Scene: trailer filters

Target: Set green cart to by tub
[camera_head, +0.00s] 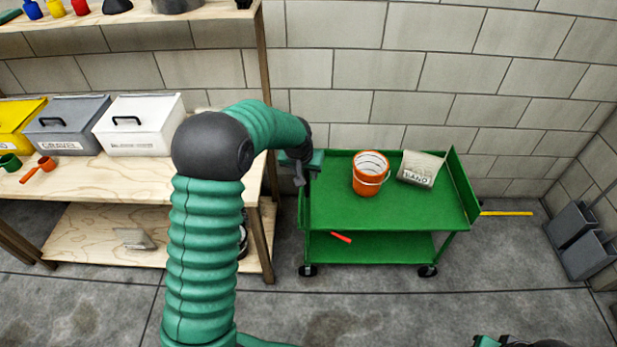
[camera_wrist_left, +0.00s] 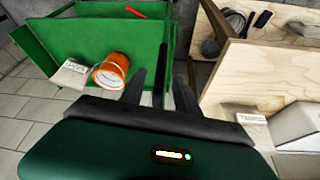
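The green cart (camera_head: 400,205) stands on casters against the block wall. It carries an orange bucket (camera_head: 369,176) and a sand bag (camera_head: 419,170) on top. My left gripper (camera_head: 303,172) is at the cart's left end. In the left wrist view, its fingers (camera_wrist_left: 160,98) are apart, with a dark upright edge of the cart (camera_wrist_left: 110,38) showing between them; I cannot tell whether they touch it. Grey containers (camera_head: 580,240) stand on the floor at the right wall; I cannot tell if one is the tub. A dark part, perhaps my right gripper, barely shows at the bottom edge.
A wooden workbench (camera_head: 75,185) left of the cart holds yellow, grey and white boxes (camera_head: 140,124). A red object (camera_head: 341,237) lies on the cart's lower shelf. A yellow strip (camera_head: 506,213) is on the floor to its right. The floor in front is clear.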

